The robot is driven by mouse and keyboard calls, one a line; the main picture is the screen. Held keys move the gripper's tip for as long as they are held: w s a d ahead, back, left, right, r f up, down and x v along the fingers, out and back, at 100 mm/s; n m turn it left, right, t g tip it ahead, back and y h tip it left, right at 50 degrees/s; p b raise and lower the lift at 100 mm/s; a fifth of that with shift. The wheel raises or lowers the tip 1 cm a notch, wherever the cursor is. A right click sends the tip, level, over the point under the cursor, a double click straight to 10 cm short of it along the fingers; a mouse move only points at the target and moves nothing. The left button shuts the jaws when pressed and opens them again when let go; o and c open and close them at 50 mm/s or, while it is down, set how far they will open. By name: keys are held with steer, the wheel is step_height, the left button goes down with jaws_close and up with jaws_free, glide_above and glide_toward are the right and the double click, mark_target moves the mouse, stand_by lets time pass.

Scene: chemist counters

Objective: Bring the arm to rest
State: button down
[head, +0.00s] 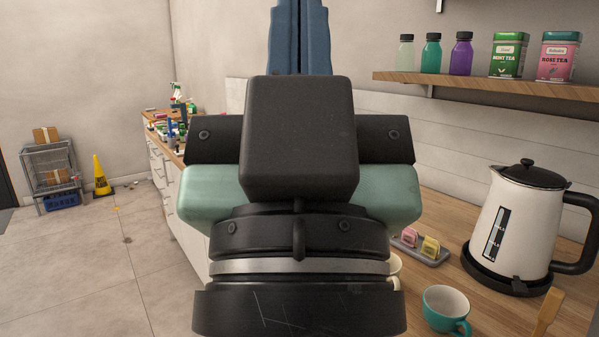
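My gripper (300,140) fills the middle of the head view, seen from behind on the end of my arm. Its black housing, a teal-green part sticking out on both sides and a black wrist with a silver ring show.
A white kettle (516,230), a teal cup (446,309) and a grey tray (423,254) with small packets stand on the right wooden counter. A shelf (470,84) holds bottles and tea tins. A cluttered counter (163,141) lies behind. The left floor is largely clear.

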step_height(320, 180, up, 20)
steer(key=p, duration=1.7)
steer(key=shift+p, duration=0.35)
